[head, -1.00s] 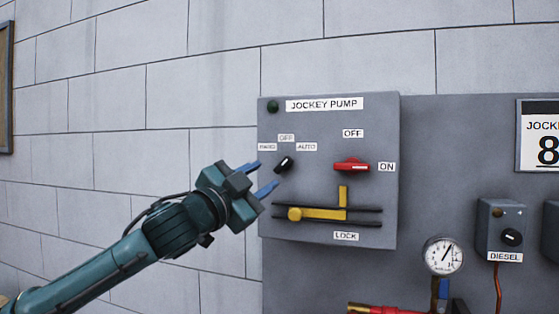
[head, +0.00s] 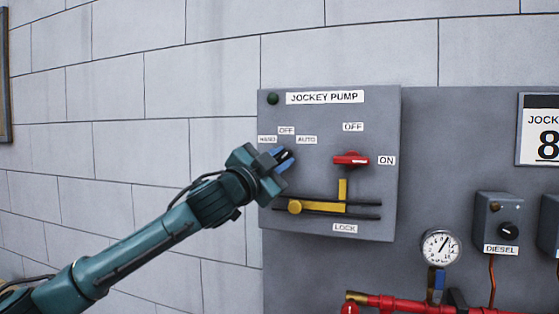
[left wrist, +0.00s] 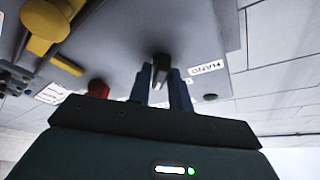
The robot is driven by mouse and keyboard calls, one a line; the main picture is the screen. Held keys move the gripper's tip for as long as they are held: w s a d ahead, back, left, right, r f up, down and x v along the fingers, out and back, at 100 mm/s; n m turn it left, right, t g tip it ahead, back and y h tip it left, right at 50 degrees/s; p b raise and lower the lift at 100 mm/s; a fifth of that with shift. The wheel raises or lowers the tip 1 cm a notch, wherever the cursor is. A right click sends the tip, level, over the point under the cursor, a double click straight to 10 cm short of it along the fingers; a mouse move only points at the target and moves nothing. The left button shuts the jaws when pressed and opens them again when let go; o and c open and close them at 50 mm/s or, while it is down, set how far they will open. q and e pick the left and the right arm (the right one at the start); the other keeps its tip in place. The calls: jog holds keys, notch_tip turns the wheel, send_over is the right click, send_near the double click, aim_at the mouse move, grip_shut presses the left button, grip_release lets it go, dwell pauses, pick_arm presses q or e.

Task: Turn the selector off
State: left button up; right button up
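The selector (head: 287,155) is a small black knob on the grey jockey pump panel (head: 372,215), below the labels HAND, OFF and AUTO. My left gripper (head: 280,158) is at the selector, its blue fingers drawn close together on either side of it. They hide most of the knob in the head view, so its exact setting is hard to read. In the left wrist view the selector (left wrist: 161,68) shows between the two fingertips of the gripper (left wrist: 160,76), which look closed on it. My right gripper is not in view.
A red switch handle (head: 350,159) points towards ON, right of the selector. A yellow lock lever (head: 315,209) lies below. A gauge (head: 441,247), red pipework (head: 400,303) and a DIESEL box (head: 499,222) stand at lower right.

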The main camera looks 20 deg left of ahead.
pick_arm(q)
grip_shut()
jog(key=shift+f, duration=0.1)
jog(key=shift+f+n+b, duration=0.1)
jog(key=shift+n+b, duration=0.4)
jog(key=shift+b, duration=0.05)
jog(key=shift+d+f+n+t+y+b, duration=0.15)
jog(key=shift+n+t+y+b, duration=0.15)
jog(key=shift+n+b, duration=0.45)
jog(key=n+y+b, duration=0.1)
jog(key=n+b, duration=0.1)
jog(key=n, duration=0.1)
jog(key=n+t+y+b, duration=0.1)
jog(key=n+y+b, duration=0.1)
jog(key=n, duration=0.1)
jog(key=shift+n, duration=0.25)
jog(key=shift+n+t+y+b, duration=0.3)
jog(key=shift+n+y+b, duration=0.55)
jog(key=shift+n, duration=0.85)
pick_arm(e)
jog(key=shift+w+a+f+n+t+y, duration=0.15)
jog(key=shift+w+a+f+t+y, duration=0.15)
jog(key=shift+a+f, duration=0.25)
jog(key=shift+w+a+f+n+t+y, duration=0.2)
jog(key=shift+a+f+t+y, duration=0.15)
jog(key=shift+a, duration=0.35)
pick_arm(q)
jog(key=shift+r+y, duration=0.2)
jog(key=shift+y, duration=0.05)
